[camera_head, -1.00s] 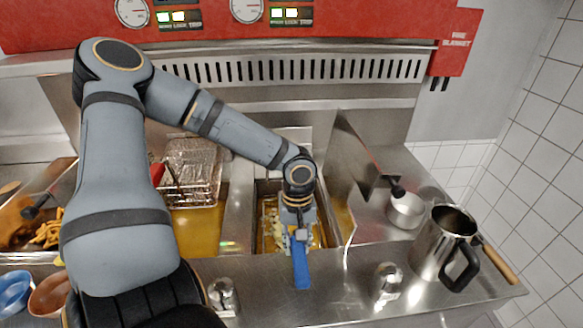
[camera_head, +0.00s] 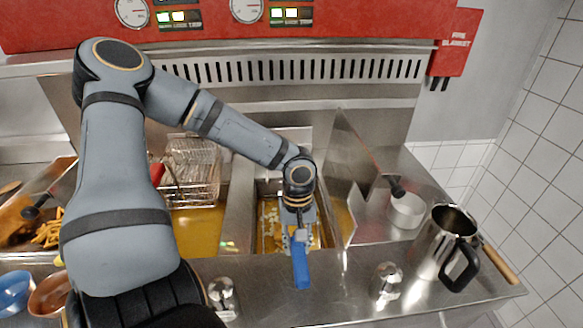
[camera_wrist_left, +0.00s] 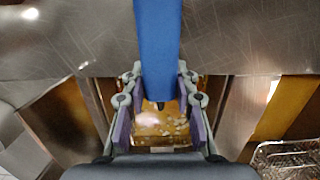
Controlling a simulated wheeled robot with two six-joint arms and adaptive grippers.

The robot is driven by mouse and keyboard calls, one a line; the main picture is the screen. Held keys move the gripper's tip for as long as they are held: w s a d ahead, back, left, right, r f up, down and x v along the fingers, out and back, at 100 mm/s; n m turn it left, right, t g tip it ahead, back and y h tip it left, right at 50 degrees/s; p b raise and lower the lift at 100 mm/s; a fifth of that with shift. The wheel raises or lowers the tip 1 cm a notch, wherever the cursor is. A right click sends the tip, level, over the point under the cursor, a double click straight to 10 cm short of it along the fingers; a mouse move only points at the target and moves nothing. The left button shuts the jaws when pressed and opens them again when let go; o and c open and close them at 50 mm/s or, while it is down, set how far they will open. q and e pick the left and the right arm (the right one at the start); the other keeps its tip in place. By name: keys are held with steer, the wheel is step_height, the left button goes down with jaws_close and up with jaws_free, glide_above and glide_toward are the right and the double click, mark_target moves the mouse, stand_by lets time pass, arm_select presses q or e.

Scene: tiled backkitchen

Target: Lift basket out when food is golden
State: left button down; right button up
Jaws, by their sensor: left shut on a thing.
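My left gripper (camera_head: 299,232) is shut on the blue handle (camera_head: 301,268) of the fryer basket, at the front of the right-hand oil well. The wrist view shows the blue handle (camera_wrist_left: 157,45) between the two fingers (camera_wrist_left: 158,108). The held basket sits low in the well (camera_head: 262,190), and my gripper hides much of it. Pale pieces of food (camera_head: 270,225) show in the yellow oil; they also show in the wrist view (camera_wrist_left: 160,125), where their exact colour is hard to judge. My right gripper is not in view.
A second wire basket (camera_head: 195,165) hangs over the left well. An upright steel panel (camera_head: 352,165) stands right of the held basket. A steel jug (camera_head: 445,240) and a small pot (camera_head: 406,208) stand at the right. Fries (camera_head: 48,232) lie at the far left.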

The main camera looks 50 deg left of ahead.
arm_select(q)
step_height(320, 180, up, 9)
steer(key=p, duration=0.8)
steer(key=shift+r, duration=0.2)
steer(key=shift+f, duration=0.2)
steer(key=shift+f+b, duration=0.25)
steer(key=shift+b, duration=0.65)
step_height(320, 180, up, 14)
steer(key=p, duration=1.1)
steer(key=shift+f+p, duration=0.2)
steer(key=shift+p, duration=0.2)
steer(key=shift+a, duration=0.1)
